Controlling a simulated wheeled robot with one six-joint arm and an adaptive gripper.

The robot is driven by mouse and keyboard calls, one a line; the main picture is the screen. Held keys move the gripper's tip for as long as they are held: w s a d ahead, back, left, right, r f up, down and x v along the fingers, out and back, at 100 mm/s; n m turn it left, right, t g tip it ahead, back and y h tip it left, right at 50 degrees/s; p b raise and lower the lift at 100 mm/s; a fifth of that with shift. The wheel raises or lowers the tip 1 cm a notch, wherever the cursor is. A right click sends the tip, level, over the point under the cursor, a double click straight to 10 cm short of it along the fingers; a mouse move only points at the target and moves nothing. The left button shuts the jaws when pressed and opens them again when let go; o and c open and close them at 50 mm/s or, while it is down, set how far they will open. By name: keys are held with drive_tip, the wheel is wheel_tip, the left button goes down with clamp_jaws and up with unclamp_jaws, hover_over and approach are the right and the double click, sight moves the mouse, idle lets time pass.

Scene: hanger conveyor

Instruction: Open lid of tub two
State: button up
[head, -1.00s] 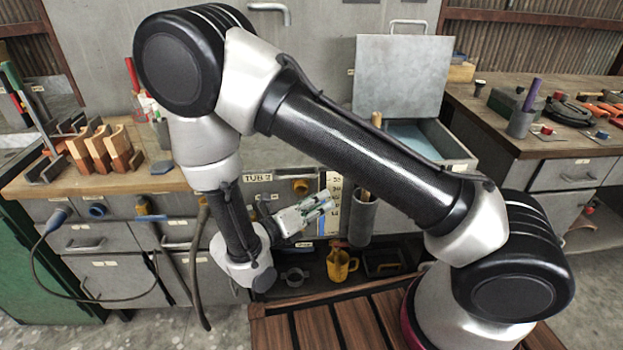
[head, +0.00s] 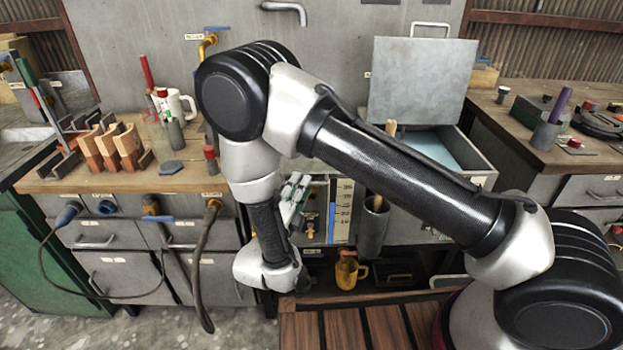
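I cannot read which tub this is.
A grey cylindrical holder (head: 373,228) and a marked level gauge (head: 341,210) are on the bench front, right of my gripper. A yellow jug (head: 346,272) stands on the lower shelf. Wooden racks (head: 118,148) and a white mug (head: 181,104) stand on the left worktop.

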drive_tip(key=shift+x, duration=0.8)
clamp_jaws()
